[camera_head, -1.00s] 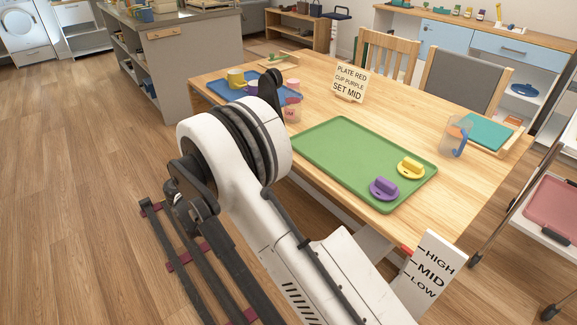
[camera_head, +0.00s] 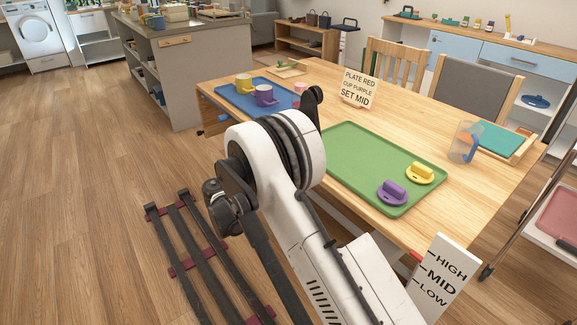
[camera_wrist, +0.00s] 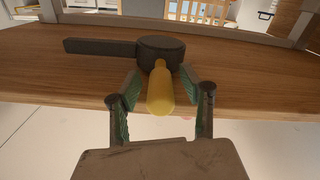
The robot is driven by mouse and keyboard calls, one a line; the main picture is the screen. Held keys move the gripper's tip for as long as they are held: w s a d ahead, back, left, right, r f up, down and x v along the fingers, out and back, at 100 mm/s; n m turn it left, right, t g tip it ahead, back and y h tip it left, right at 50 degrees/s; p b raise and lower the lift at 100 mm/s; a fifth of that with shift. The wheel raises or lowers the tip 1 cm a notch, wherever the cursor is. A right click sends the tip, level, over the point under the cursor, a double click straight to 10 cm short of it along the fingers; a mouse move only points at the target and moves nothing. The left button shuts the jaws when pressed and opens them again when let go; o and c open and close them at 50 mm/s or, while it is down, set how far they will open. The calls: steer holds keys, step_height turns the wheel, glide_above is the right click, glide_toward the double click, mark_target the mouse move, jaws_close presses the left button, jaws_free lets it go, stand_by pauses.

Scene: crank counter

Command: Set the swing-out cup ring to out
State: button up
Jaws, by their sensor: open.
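In the wrist view a yellow handle (camera_wrist: 160,92) points toward the camera from a round dark grey hub (camera_wrist: 162,48). A flat dark bar (camera_wrist: 98,46) reaches left from the hub, in front of the wooden table edge. My gripper (camera_wrist: 160,88) is open, with a green-padded finger on each side of the handle. I cannot tell whether the pads touch it. In the head view my own arm hides the gripper and this handle. I cannot make out a cup ring for certain in either view.
The wooden table (camera_head: 410,105) carries a green tray (camera_head: 345,150), a blue tray (camera_head: 228,97) with cups, a clear jug (camera_head: 466,142) and a sign (camera_head: 358,88). A HIGH/MID/LOW plate (camera_head: 440,276) stands at the near corner.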

steer(key=shift+x, duration=1.35)
jaws_close()
